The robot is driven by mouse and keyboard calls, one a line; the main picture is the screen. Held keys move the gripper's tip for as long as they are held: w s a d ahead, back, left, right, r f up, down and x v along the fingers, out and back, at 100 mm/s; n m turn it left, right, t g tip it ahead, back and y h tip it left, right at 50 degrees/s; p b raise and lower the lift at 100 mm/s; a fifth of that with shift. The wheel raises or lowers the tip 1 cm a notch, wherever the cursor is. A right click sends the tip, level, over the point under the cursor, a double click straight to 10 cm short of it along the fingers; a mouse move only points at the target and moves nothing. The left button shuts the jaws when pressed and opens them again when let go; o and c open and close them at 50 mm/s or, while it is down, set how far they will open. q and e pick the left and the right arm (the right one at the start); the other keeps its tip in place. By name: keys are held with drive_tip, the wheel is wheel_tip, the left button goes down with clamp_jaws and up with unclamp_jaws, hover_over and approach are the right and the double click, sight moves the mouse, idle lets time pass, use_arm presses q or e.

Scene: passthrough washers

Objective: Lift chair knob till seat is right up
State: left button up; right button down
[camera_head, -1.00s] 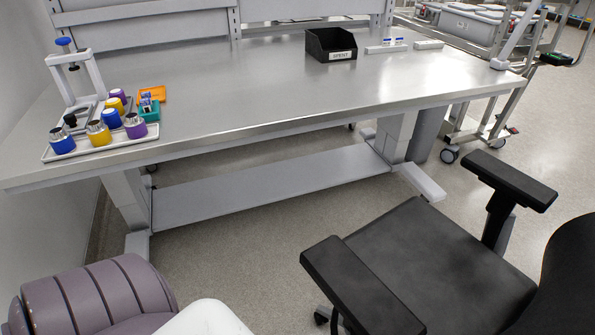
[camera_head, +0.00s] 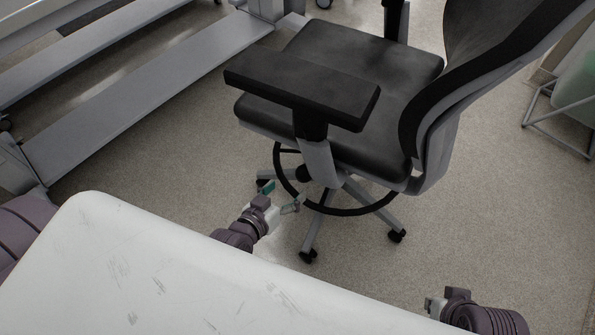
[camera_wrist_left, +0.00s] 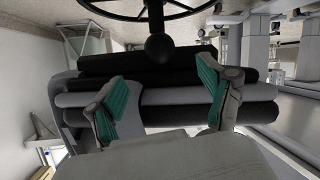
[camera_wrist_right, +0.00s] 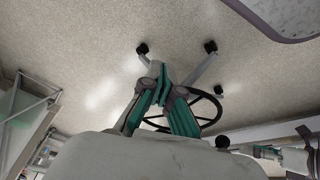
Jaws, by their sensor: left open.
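The office chair has a black seat (camera_head: 385,95) and a grey-and-black backrest. A black ball knob (camera_wrist_left: 158,47) shows in the left wrist view, below the foot ring and against the seat's underside.
The near armrest (camera_head: 300,82) overhangs the left gripper's area. The foot ring (camera_head: 345,210) and castered legs (camera_head: 312,235) surround the chair column. A workbench frame (camera_head: 120,105) stands at left. Open floor (camera_head: 480,215) lies to the right.

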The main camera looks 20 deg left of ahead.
sight(299, 178)
use_arm(q)
drive_tip(key=b+x, duration=0.1)
drive_tip(key=x, duration=0.6)
drive_tip(key=shift+f+b, duration=0.2)
drive_tip(key=shift+b, duration=0.2)
drive_tip(key=shift+x, duration=1.05)
drive_tip(key=shift+w+b, duration=0.3)
use_arm(e)
drive_tip(key=w, duration=0.1)
drive_tip(key=w+t, duration=0.1)
drive_tip(key=w+a+t, duration=0.1)
drive_tip(key=w, duration=0.1)
drive_tip(key=shift+a+f+y, duration=0.1)
drive_tip(key=shift+f+y, duration=0.2)
